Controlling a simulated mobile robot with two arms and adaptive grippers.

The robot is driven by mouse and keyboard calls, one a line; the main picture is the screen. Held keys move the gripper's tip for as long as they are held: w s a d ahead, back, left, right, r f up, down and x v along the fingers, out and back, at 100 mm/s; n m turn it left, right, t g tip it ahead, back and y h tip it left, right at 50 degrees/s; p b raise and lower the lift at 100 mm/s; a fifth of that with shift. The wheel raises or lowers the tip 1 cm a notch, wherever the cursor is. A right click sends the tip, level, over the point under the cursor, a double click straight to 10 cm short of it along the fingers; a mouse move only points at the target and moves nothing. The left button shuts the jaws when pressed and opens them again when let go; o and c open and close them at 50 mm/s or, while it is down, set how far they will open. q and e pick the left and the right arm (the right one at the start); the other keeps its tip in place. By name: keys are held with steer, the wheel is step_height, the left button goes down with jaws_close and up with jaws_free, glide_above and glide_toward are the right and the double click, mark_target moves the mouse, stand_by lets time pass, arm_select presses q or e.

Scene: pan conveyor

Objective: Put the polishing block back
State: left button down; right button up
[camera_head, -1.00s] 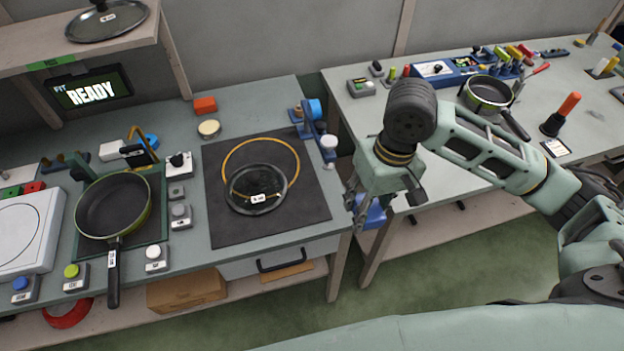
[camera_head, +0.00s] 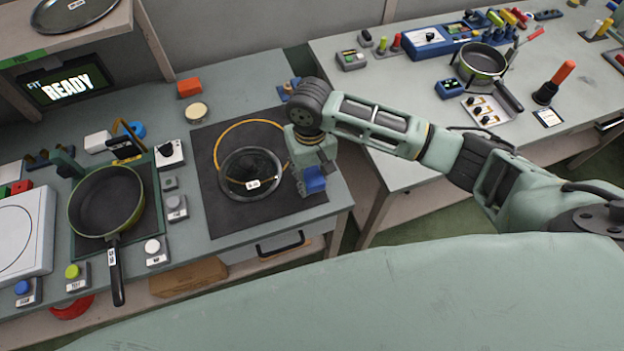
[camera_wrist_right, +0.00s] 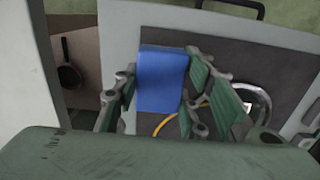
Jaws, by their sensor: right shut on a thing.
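The blue polishing block (camera_head: 314,180) is held in my right gripper (camera_head: 308,170), above the right edge of the dark mat on the left bench. In the right wrist view the block (camera_wrist_right: 162,80) sits between the two fingers of the gripper (camera_wrist_right: 165,88), which are shut on it. My left gripper is not in view.
A green-rimmed pan (camera_head: 108,198) stands left of the mat, with several button boxes around it. An orange block (camera_head: 189,87) and a round tan pad (camera_head: 197,111) lie behind the mat. The right bench (camera_head: 400,100) holds a pot (camera_head: 484,62) and tools. A gap separates the benches.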

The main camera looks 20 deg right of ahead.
mark_target(312, 183)
step_height(312, 183, down, 3)
steer(key=shift+s+f+p, duration=0.1)
steer(key=shift+f+p, duration=0.1)
steer(key=shift+p, duration=0.2)
steer(key=shift+f, duration=0.2)
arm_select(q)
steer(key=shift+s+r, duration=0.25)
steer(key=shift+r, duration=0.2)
arm_select(e)
steer(key=shift+f, duration=0.1)
steer(key=o, duration=1.1)
arm_select(q)
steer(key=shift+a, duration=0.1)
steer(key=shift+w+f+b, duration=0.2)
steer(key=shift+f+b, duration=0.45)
steer(key=shift+b, duration=0.05)
arm_select(e)
steer(key=r, duration=1.2)
steer(key=shift+w+r, duration=0.15)
steer(key=shift+w, duration=0.15)
